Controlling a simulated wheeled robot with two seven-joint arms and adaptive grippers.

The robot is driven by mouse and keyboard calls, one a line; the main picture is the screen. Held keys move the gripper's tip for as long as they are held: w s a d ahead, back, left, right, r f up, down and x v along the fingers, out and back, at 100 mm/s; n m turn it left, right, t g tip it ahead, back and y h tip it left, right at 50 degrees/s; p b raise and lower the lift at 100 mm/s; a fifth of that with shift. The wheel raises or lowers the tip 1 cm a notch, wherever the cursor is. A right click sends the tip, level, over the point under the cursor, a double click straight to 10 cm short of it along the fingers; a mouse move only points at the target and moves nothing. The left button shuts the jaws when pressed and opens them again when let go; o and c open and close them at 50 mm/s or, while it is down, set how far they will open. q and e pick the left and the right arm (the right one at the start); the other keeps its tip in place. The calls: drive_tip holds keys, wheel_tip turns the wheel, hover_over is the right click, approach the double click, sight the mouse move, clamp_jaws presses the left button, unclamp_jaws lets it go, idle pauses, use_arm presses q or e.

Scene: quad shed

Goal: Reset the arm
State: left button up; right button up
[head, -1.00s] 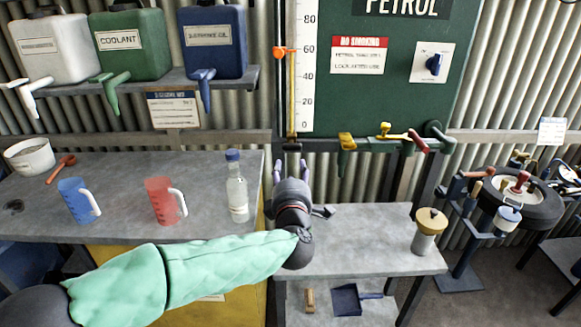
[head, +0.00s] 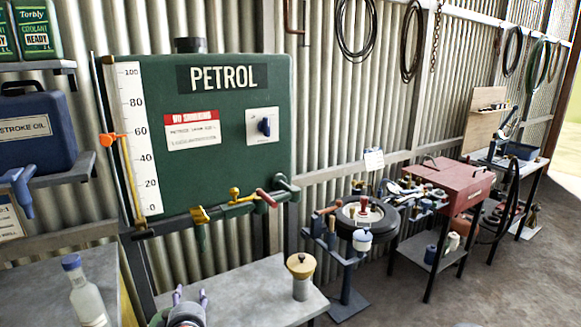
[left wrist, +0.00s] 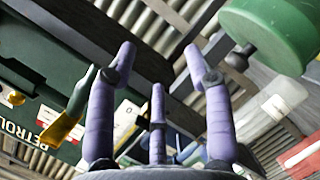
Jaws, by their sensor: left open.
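My left gripper (head: 190,293) shows at the bottom of the head view, in front of the green petrol tank and over the left end of the grey bench. Its purple fingers point up and stand apart, with nothing between them. In the left wrist view the gripper (left wrist: 159,52) shows its purple fingers spread and empty. Most of my left arm is below the head view. My right gripper is not in view.
The petrol tank (head: 235,110) has taps along its lower edge. A clear bottle (head: 88,295) stands left of the gripper, and a yellow-lidded container (head: 301,277) stands right. A red tool chest (head: 450,187) and open floor are farther right.

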use_arm(q)
drive_tip(key=s+d+f+m+g+h, duration=0.2)
drive_tip(key=d+f+m, duration=0.1)
drive_tip(key=f, duration=0.5)
drive_tip(key=s+d+f+m+g+h, duration=0.1)
drive_tip(key=s+d+f+m+g, duration=0.15)
drive_tip(key=f, duration=0.65)
drive_tip(key=s+d+f+m+g+h, duration=0.1)
drive_tip(key=s+d+f+m+h, duration=0.15)
drive_tip(key=f, duration=0.55)
drive_tip(key=s+d+f+m+g+h+p, duration=0.1)
drive_tip(key=s+d+f+m+g, duration=0.2)
drive_tip(key=s+f, duration=0.5)
drive_tip(key=s+d+f+m+g+h, duration=0.2)
drive_tip(key=s+d+f+g, duration=0.3)
drive_tip(key=s, duration=0.8)
wheel_tip(320, 180, down, 3)
drive_tip(key=shift+s+d+r+m+p, duration=0.15)
drive_tip(key=shift+d+m+p, duration=0.2)
drive_tip(key=shift+m, duration=0.45)
